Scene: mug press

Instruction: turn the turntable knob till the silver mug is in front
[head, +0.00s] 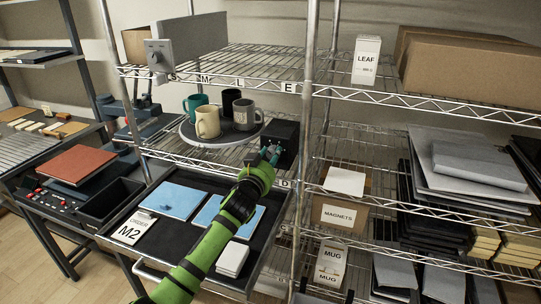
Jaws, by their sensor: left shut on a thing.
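The round turntable (192,137) sits on the wire shelf at the centre left and carries a teal mug (194,106), a black mug (230,98), a cream mug (207,123) and a grey, silver-looking mug (246,114). The cream mug is nearest the front; the silver mug is on the right side. A dark box (281,141) stands at the turntable's right. My left gripper (269,155) is at this box's front, shut on the knob, which is mostly hidden by the fingers. My right gripper is out of view.
Below is an open drawer (153,238) with blue sheets (174,200), an order card (132,229) and white squares (232,259). A shelf post (307,110) rises right of the box. A magnets box (339,213) stands farther right.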

